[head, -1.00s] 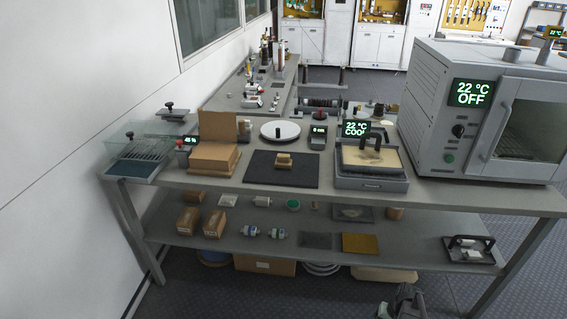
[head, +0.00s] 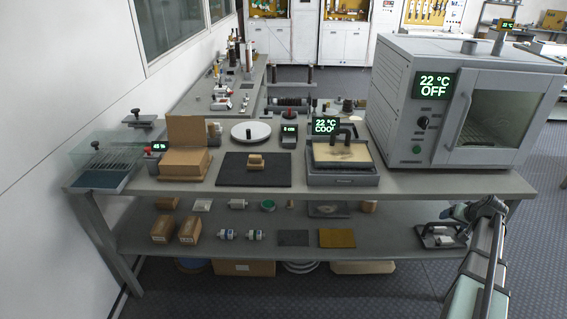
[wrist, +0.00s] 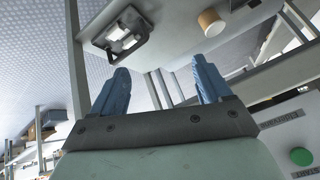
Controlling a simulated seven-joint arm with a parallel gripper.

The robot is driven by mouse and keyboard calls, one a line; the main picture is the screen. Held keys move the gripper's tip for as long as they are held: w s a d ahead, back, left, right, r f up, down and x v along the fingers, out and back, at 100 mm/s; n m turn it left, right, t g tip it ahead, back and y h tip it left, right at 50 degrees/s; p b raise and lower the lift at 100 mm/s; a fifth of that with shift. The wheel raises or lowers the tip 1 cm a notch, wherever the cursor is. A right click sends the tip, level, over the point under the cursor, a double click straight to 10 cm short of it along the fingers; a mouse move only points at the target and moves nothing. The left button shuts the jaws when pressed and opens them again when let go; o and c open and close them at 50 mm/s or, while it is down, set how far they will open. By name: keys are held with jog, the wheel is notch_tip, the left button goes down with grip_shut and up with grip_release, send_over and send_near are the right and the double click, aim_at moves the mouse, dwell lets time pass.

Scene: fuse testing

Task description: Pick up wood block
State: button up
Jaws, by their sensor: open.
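A small tan wood block (head: 256,163) sits on the black mat (head: 226,176) in the middle of the bench in the head view. It looks like a couple of pieces set together, one on top. My gripper (wrist: 161,70) shows in the wrist view with its two blue fingers wide apart and nothing between them. My arm rises at the lower right of the head view, in front of the bench and well away from the block. The wrist view does not show the block.
Left of the mat are cardboard-coloured boxes (head: 184,163); right of it is a tray with a black handle (head: 342,180). A large grey oven (head: 403,105) fills the bench's right end.

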notch_tip(320, 180, up, 5)
jog(key=w+d, duration=0.1)
jog(key=d, duration=0.1)
notch_tip(320, 180, up, 20)
jog(key=f+m+g, duration=0.1)
jog(key=m+g, duration=0.6)
jog(key=m, duration=0.6)
send_over(255, 156)
jog(key=f, duration=0.7)
jog(key=shift+s+d+f, duration=0.1)
jog(key=shift+d+f, duration=0.05)
jog(key=shift+d, duration=0.05)
jog(key=shift+w+a+f, duration=0.1)
jog(key=shift+f, duration=1.35)
jog(key=shift+w+a+f, duration=0.1)
jog(key=shift+f, duration=1.3)
jog(key=shift+c, duration=0.4)
